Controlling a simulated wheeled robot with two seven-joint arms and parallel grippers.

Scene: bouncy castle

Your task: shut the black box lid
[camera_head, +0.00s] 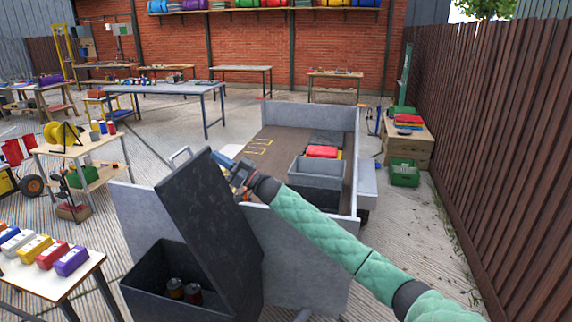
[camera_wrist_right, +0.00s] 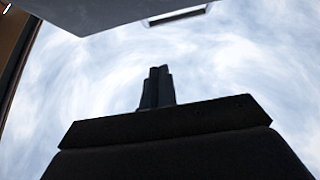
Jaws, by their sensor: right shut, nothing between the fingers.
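The black box (camera_head: 150,285) stands open at the lower left of the head view, with two small dark cylinders (camera_head: 184,291) inside. Its lid (camera_head: 205,225) is raised steeply, with a light metal handle (camera_head: 180,155) at its top edge. My right gripper (camera_head: 226,160) is at the lid's upper right edge, partly hidden by it, so contact cannot be told. In the right wrist view, its fingers (camera_wrist_right: 156,88) are together and empty. A grey surface (camera_wrist_right: 110,14) with a bar handle, seemingly the lid, is above them. My left gripper is not in view.
A grey-walled trailer (camera_head: 308,116) is behind the box, carrying a grey crate (camera_head: 316,190) and a red item (camera_head: 322,152). A small table (camera_head: 40,282) with coloured blocks is at the lower left. A wooden fence (camera_head: 490,130) runs along the right.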

